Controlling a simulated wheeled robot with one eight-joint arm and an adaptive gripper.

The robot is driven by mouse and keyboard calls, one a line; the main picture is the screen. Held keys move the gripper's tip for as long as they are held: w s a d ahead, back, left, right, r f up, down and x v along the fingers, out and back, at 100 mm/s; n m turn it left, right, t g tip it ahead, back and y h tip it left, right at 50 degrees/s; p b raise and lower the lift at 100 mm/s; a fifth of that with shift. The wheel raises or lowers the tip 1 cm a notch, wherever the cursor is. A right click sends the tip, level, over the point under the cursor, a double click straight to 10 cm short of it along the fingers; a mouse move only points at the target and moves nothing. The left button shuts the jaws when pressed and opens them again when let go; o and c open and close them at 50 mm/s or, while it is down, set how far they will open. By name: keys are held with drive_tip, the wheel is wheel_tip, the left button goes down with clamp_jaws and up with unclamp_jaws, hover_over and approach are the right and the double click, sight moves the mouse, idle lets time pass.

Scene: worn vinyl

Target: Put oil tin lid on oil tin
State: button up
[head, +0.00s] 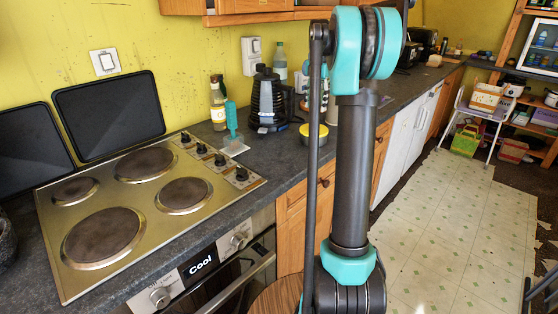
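I cannot clearly make out the oil tin or its lid in the head view. A small round container, yellow with a dark band (313,137), stands on the counter just left of my arm; I cannot tell whether it is the tin. My own dark and teal arm rises through the middle of the view and hides part of the counter behind it. My gripper is not in view.
A steel hob (150,200) fills the left counter, with two black trays (108,114) behind it. A bottle with a yellow label (218,108), a teal-handled tool (231,118) and a black kettle (266,100) stand near the wall. The tiled floor (450,220) at right looks mostly clear.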

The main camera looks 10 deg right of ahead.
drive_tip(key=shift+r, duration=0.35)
